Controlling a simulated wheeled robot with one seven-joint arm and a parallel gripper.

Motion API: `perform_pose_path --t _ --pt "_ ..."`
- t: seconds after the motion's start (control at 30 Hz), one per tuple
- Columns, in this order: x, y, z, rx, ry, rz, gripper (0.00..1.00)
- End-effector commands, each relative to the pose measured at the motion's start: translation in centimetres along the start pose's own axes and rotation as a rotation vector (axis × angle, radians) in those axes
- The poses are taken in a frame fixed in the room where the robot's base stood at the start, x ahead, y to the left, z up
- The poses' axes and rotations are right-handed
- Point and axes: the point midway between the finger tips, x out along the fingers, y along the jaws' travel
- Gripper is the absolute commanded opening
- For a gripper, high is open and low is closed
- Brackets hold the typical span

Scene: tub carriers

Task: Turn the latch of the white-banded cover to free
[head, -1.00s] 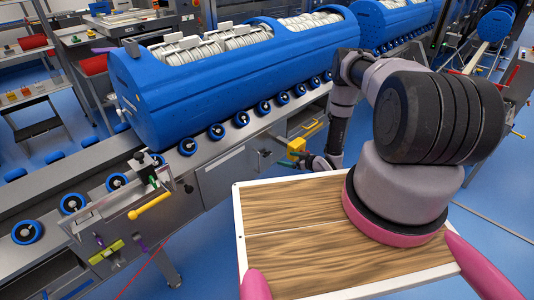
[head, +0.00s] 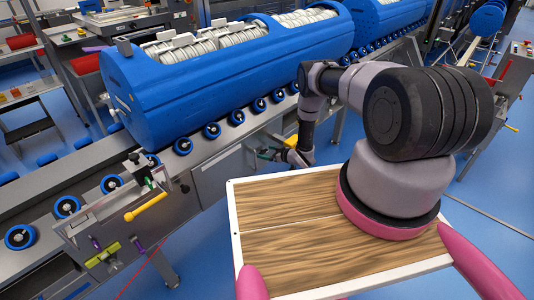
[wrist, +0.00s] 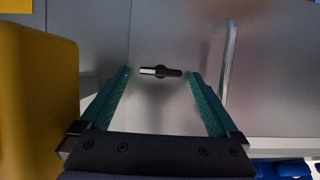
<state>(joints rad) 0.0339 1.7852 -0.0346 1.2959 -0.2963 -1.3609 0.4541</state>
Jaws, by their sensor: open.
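A small latch (wrist: 168,72) sits on a plain grey panel (wrist: 165,115) in the wrist view. It lies about level, pale on its left half and dark on its right. My gripper (wrist: 160,75) is open, its two teal fingers to the left and right of the latch with clear gaps. I cannot tell how far the tips are from the panel. In the head view my gripper (head: 270,154) is small and partly hidden, low by the grey cabinet side (head: 222,180) under the conveyor. I cannot make out the latch or a white band there.
A yellow block (wrist: 38,100) stands close at the left in the wrist view. A pale upright bar (wrist: 228,65) is just right of the right finger. A big blue tub (head: 200,85) rests on rollers above the cabinet. A yellow-handled lever (head: 146,207) sticks out at the left.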

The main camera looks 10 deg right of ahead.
Motion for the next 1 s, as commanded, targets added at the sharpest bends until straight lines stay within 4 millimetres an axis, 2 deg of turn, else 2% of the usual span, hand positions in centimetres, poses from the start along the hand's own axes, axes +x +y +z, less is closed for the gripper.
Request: perform_pose_path --t 0.27,0.4,0.5,0.77,1.0 --pt "0.15 0.0 -0.01 0.0 0.0 0.0 0.96" --pt "0.14 0.0 -0.01 0.0 0.0 0.0 0.43" --pt "0.13 0.0 -0.01 0.0 0.0 0.0 0.11" --pt "0.12 -0.06 -0.01 -0.025 0.0 0.009 0.11" --pt "0.11 -0.23 0.04 -0.133 -0.001 0.056 0.11"
